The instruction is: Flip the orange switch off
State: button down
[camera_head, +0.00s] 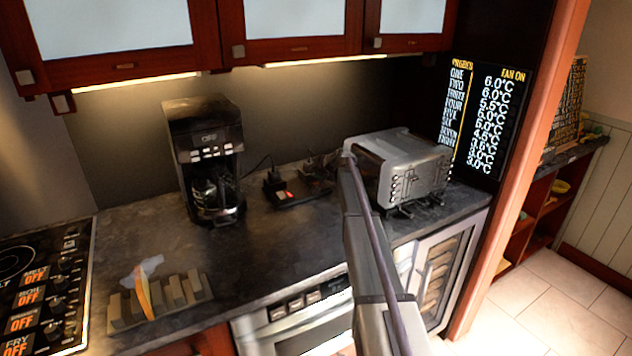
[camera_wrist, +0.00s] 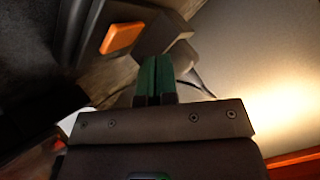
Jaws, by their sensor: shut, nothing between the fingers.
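The orange switch (camera_wrist: 122,38) shows in the wrist view as a flat orange rounded rectangle on a dark housing, up and left of my fingertips. In the head view, a small orange-red patch (camera_head: 283,195) shows on a low black unit (camera_head: 299,190) on the counter, between the coffee maker and the toaster. My gripper (camera_wrist: 156,77) is shut and empty, its two green fingers side by side. The fingertips appear close to the switch, and I see no clear contact. Whether the switch is on or off cannot be told.
A black coffee maker (camera_head: 207,155) stands left of the black unit, and a silver toaster (camera_head: 399,168) stands to its right. A toast rack (camera_head: 160,302) sits at the front left, next to the stove controls (camera_head: 55,285). Cabinets (camera_head: 290,28) hang above. The counter front is mostly clear.

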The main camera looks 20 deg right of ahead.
jog(key=r+p, duration=0.5)
jog(key=shift+s, duration=0.3)
dwell(0.4)
